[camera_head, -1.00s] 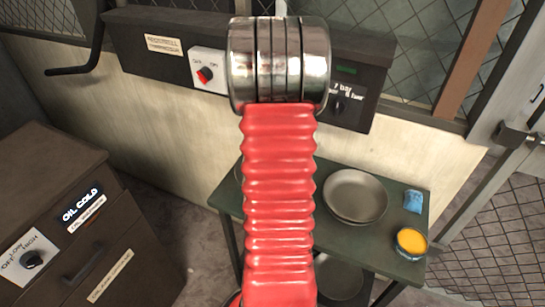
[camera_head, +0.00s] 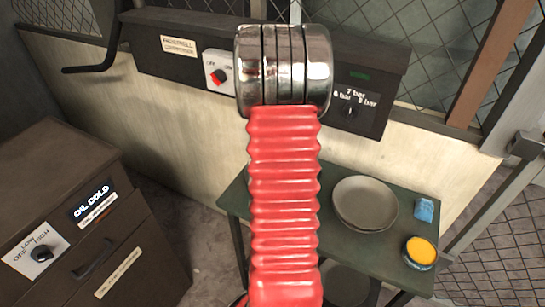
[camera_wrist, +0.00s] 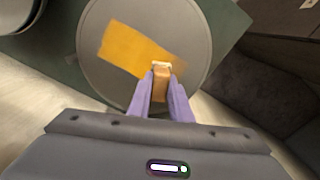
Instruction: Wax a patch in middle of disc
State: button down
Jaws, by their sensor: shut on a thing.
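A round grey disc (camera_wrist: 97,70) lies on the green table in the wrist view, with an orange wax patch (camera_wrist: 128,47) across its middle. My gripper (camera_wrist: 161,80) has purple fingers shut on a small brush (camera_wrist: 161,87) with a brown handle and a pale tip. The tip overlaps the lower right part of the patch; I cannot tell whether it touches. In the head view my gripper and the brush are hidden behind my arm. An open tin of orange wax (camera_head: 420,252) stands at the table's right front corner.
Grey dishes (camera_head: 365,203) and a blue cloth (camera_head: 424,209) lie on the green table (camera_head: 385,248). A dark control panel (camera_head: 180,65) runs along the wall behind. A brown cabinet labelled OIL COLD (camera_head: 50,165) stands at left, a mesh gate (camera_head: 500,235) at right.

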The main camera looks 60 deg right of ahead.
jog(key=shift+w+a+f, duration=0.1)
jog(key=shift+w+a, duration=0.1)
jog(key=shift+w, duration=1.7)
notch_tip(320, 180, up, 6)
dwell(0.4)
notch_tip(320, 180, up, 3)
jog(key=shift+r, duration=0.1)
dwell(0.3)
dwell(0.7)
